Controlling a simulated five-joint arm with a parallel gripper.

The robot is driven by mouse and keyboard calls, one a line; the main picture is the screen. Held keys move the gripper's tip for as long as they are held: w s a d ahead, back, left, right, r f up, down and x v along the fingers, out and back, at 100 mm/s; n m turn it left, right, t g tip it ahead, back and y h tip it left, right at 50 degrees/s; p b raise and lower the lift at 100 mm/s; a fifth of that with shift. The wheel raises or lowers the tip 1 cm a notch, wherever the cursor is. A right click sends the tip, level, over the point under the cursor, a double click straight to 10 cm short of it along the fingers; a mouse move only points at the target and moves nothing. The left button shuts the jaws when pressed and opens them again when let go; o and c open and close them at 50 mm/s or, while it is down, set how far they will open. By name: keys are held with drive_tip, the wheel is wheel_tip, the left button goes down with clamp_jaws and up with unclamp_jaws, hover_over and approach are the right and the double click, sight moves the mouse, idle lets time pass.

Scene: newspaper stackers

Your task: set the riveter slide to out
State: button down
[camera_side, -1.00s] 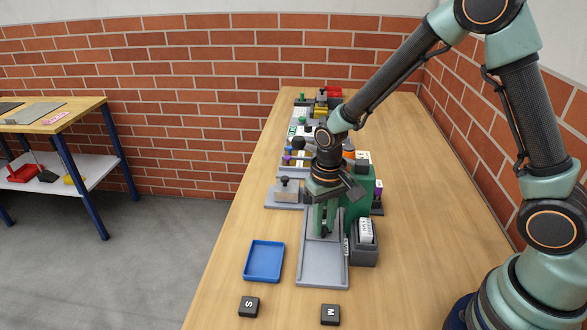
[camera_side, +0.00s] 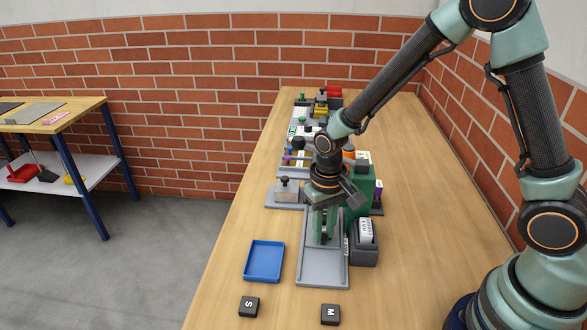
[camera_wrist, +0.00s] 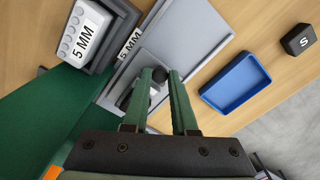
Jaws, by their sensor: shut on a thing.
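The riveter appears to be the green machine (camera_side: 361,205), with a long grey channel-like bed (camera_side: 322,270) in front of it. In the wrist view, a dark round knob (camera_wrist: 159,74) stands on a small grey block in the bed (camera_wrist: 175,40). My gripper (camera_side: 323,240) is low over the far part of the bed. In the wrist view its green fingers (camera_wrist: 160,76) are shut on the knob. The fingers and wrist hide much of the block and the far end of the bed.
A blue tray (camera_side: 264,261) lies left of the bed. Black blocks marked S (camera_side: 249,307) and M (camera_side: 330,314) sit at the near side. A dark holder (camera_side: 365,248) with a white 5 MM piece (camera_wrist: 87,31) stands right of the bed. Other fixtures line the table behind.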

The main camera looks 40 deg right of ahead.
drive_tip(key=s+a, duration=0.7)
drive_tip(key=c, duration=1)
unclamp_jaws()
wheel_tip(320, 180, up, 12)
drive_tip(key=shift+r, duration=0.1)
